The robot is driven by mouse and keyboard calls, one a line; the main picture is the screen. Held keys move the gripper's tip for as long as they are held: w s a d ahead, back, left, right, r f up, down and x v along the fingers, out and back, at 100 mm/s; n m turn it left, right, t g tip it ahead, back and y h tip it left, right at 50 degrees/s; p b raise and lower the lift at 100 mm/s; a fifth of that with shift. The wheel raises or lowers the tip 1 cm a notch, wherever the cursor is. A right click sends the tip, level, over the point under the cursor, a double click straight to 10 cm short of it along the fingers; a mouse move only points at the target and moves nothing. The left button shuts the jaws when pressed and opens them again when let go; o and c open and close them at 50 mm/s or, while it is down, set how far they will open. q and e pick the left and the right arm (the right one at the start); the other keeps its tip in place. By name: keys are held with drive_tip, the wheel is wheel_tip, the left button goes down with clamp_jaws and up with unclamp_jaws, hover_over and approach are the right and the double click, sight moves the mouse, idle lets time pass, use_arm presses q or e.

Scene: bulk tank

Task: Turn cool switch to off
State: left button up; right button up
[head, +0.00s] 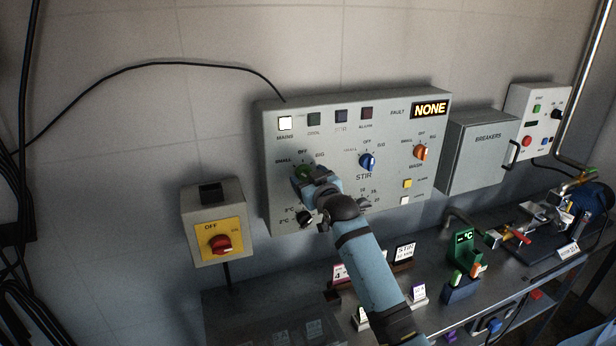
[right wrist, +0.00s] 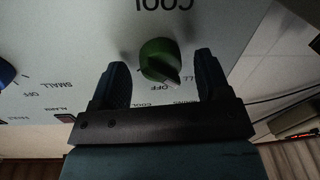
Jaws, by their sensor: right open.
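The cool switch is a green knob (head: 303,172) on the grey control panel (head: 390,130), below the OFF mark; my right gripper partly hides it in the head view. In the right wrist view the green knob (right wrist: 160,60) sits between my open fingertips, with visible gaps on both sides. Its pale pointer line slants towards the printed OFF and SMALL marks; I cannot tell exactly which it meets. My right gripper (head: 308,180) faces the panel, and it also shows open in the right wrist view (right wrist: 160,72). My left gripper is not in view.
To the right are a blue stir knob (head: 368,162) and an orange knob (head: 420,152). A black knob (head: 305,218) is just below my gripper. The bench (head: 250,310) below holds several small items.

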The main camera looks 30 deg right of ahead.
drive_tip(key=shift+w, duration=0.25)
drive_tip(key=c, duration=0.9)
drive_tip(key=shift+c, duration=0.2)
